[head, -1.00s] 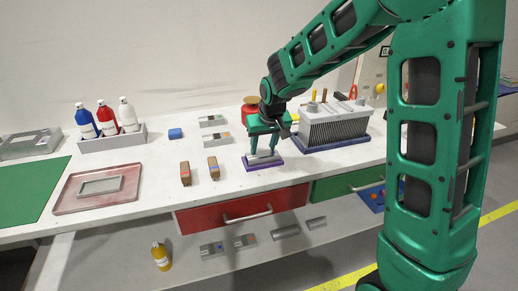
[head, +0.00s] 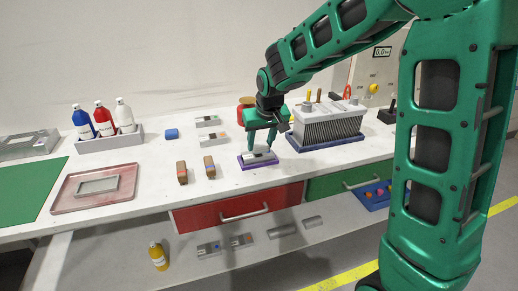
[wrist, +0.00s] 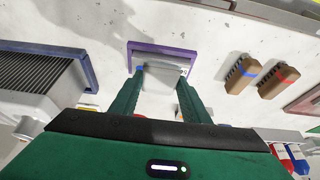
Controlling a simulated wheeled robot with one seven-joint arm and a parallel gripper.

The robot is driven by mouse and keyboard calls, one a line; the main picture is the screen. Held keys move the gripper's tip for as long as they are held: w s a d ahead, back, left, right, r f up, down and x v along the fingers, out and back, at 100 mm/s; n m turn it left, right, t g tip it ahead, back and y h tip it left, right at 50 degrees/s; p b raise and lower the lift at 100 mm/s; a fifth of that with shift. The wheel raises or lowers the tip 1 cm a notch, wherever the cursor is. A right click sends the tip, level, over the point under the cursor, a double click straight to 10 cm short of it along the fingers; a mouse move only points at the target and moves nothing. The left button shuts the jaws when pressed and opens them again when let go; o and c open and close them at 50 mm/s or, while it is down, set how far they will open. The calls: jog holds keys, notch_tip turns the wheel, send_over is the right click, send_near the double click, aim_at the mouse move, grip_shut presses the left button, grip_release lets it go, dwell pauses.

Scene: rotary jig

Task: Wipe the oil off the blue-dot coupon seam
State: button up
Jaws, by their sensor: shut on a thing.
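My gripper (head: 261,152) is at the purple-rimmed tray (head: 244,165), fingers pointing down. In the wrist view, the fingertips (wrist: 161,76) are on either side of a light grey piece (wrist: 166,66), which looks like the coupon and is gripped between them. A small blue mark (wrist: 139,68) shows by the left fingertip. The grey piece lies within or just above the purple tray rim (wrist: 162,46); I cannot tell whether it touches the tray. The seam and any oil are not discernible. Two brown brush-like blocks, one with a blue band (wrist: 243,74) and one with a red band (wrist: 279,80), lie to the right.
A finned grey block (head: 326,124) on a blue base stands right of the gripper. Bottles (head: 103,118) stand in a rack at left. A pink tray (head: 61,200) is at front left.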

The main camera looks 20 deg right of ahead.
aim_at(261, 145)
jog(key=shift+r, duration=2.4)
